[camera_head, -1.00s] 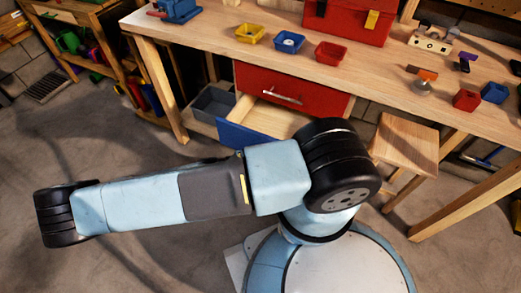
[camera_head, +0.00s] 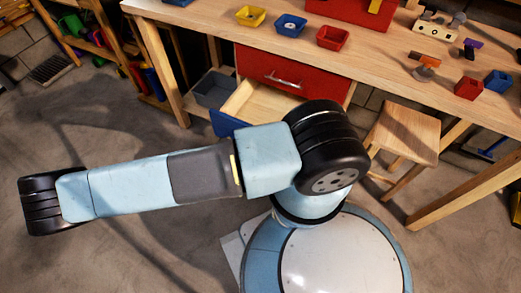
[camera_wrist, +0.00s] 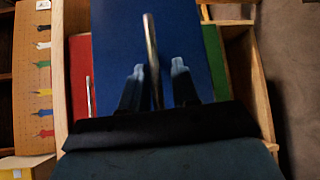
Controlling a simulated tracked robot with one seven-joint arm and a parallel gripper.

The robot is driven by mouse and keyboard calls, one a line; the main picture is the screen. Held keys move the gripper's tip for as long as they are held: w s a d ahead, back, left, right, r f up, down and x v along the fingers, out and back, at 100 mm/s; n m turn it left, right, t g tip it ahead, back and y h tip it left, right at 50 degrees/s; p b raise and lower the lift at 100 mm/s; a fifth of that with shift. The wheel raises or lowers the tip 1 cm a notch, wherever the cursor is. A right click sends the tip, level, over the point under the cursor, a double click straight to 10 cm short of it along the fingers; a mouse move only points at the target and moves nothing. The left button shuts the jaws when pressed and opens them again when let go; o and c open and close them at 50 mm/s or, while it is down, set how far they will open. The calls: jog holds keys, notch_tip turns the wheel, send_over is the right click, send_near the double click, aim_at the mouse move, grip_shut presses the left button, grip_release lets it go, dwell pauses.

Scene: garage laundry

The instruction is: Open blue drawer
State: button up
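The blue drawer (camera_head: 228,122) stands pulled out below the red drawer (camera_head: 290,78) under the workbench. Its pale wooden inside shows, and part of its front is hidden behind my arm. In the wrist view the blue drawer front (camera_wrist: 195,45) fills the middle, with a long metal bar handle (camera_wrist: 151,45) across it. My gripper (camera_wrist: 158,72) has one finger on each side of this handle. The fingers are apart, with a visible gap between the handle and the right finger. The gripper is hidden in the head view.
The wooden workbench (camera_head: 385,55) carries several small bins and a red toolbox (camera_head: 350,10). A grey bin (camera_head: 213,89) sits on the low shelf left of the drawer. A wooden stool (camera_head: 405,130) stands to the right. The concrete floor at left is clear.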

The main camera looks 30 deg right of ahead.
jog(key=shift+o, duration=0.3)
jog(key=shift+r, duration=0.1)
jog(key=shift+a, duration=0.1)
jog(key=v, duration=1.3)
jog(key=shift+a, duration=0.3)
jog(key=shift+w, duration=0.1)
